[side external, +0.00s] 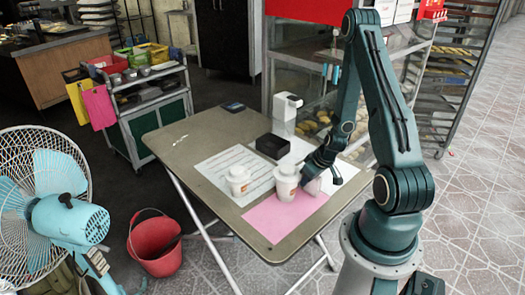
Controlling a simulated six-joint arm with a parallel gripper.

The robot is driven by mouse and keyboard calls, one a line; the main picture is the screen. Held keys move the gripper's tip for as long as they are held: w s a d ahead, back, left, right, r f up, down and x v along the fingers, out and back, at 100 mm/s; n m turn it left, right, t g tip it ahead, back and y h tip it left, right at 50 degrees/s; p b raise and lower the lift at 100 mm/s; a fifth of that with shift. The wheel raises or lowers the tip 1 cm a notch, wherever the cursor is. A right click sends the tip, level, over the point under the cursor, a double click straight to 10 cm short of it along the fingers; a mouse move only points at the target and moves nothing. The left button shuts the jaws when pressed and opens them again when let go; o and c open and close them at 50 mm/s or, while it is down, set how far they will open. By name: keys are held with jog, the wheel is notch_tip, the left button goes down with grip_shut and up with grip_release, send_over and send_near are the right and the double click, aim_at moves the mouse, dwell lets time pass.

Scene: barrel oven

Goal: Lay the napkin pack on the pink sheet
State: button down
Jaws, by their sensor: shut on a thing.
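The pink sheet (272,222) lies flat on the folding table near its front right edge. My gripper (314,178) is over the back right part of this sheet, pointing down. It is shut on a small pale thing (314,187), which seems to be the napkin pack; its jaws and part of the pack are hard to make out. I cannot tell if the pack touches the sheet. A white lidded cup (287,184) stands just left of my gripper, at the sheet's back edge.
A second white lidded cup (238,181) stands further left on a printed white sheet (215,166). A black open box (272,147) and a white dispenser (286,107) stand behind. Another white sheet (347,170) lies right of my gripper. The pink sheet's front part is clear.

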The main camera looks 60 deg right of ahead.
jog(key=c, duration=1.3)
grip_release()
jog(key=shift+v, duration=6.1)
jog(key=shift+w, duration=0.1)
